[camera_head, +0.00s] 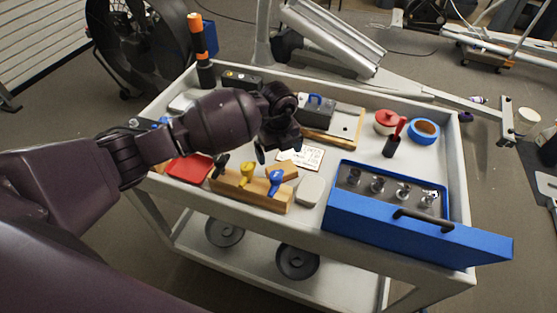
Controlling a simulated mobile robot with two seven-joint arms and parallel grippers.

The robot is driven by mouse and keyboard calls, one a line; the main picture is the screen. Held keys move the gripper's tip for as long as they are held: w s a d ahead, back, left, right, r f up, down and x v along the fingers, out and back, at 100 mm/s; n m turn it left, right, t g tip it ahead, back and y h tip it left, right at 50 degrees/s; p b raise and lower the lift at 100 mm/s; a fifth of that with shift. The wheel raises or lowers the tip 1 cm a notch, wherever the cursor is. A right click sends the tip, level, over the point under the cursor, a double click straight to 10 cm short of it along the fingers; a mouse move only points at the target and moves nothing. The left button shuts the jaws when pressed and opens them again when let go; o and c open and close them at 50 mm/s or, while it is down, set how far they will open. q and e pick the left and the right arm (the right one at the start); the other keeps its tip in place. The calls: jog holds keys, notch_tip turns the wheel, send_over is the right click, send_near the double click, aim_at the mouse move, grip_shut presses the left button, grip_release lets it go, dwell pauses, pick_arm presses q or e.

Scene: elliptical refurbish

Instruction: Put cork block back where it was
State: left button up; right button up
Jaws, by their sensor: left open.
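A small tan block (285,171), which looks like the cork block, sits on the cart top just behind a wooden holder (250,191) with black, yellow and blue handles. The block is partly hidden by the holder and the blue handle. My left gripper (279,151) reaches in from the left and hangs over the middle of the cart, just behind the tan block. It is open, with nothing seen between its fingers. My right gripper is not in view.
An open blue toolbox (345,214) with metal sockets stands at the front right. A whitish block (311,190) and a written card (303,157) lie near the tan block. A red-handled tool (394,139), blue tape roll (424,131) and red container (386,121) stand behind.

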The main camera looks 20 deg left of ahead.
aim_at(279, 166)
pick_arm(q)
notch_tip(279, 166, up, 6)
dwell(0.4)
dwell(0.4)
